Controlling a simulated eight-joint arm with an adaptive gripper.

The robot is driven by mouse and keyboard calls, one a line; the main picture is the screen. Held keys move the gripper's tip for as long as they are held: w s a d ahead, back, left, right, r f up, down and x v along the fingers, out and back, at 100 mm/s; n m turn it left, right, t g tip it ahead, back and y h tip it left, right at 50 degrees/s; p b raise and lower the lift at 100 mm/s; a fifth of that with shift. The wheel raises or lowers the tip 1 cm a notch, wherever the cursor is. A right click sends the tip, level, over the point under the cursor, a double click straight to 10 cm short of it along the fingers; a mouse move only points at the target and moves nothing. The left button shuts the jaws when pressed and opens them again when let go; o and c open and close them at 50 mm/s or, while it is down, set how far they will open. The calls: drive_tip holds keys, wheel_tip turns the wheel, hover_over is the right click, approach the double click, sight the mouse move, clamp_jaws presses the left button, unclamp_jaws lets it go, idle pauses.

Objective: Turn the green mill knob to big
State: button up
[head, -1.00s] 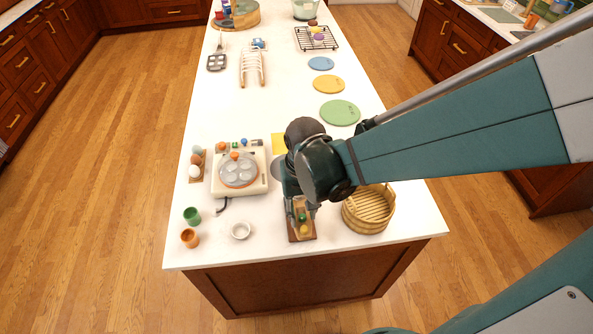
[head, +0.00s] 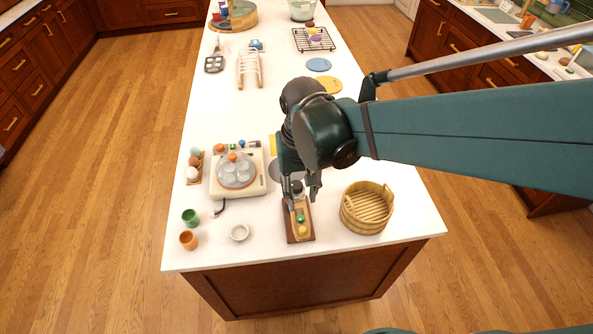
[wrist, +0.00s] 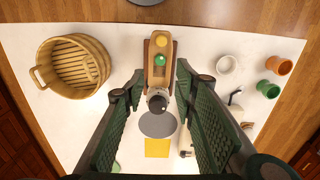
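The mill (head: 290,228) is a narrow wooden block on a dark base at the front of the counter. Its green knob (head: 301,219) sits between a yellow knob (head: 303,230) and a dark grey round part at the far end. In the wrist view the green knob (wrist: 160,60) lies ahead, beyond the dark part (wrist: 157,101). My gripper (head: 301,195) is above the far end of the mill, fingers pointing down. In the wrist view my gripper (wrist: 160,75) is open, its fingers wide apart on either side of the mill with nothing held. I cannot read any size marks.
A wooden basket (head: 366,208) stands close right of the mill. A white bowl (head: 239,232), green cup (head: 190,217) and orange cup (head: 188,240) are to the left. An egg cooker (head: 237,175) is behind left. A grey disc and yellow sheet (wrist: 157,147) lie behind the mill.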

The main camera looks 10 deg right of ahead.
drive_tip(key=shift+r, duration=0.8)
drive_tip(key=shift+o, duration=0.2)
drive_tip(key=m+p, duration=0.2)
drive_tip(key=m, duration=0.3)
hover_over(301, 217)
drive_tip(key=shift+f, duration=2.1)
drive_tip(key=shift+f, duration=0.2)
drive_tip(key=shift+f, duration=3.7)
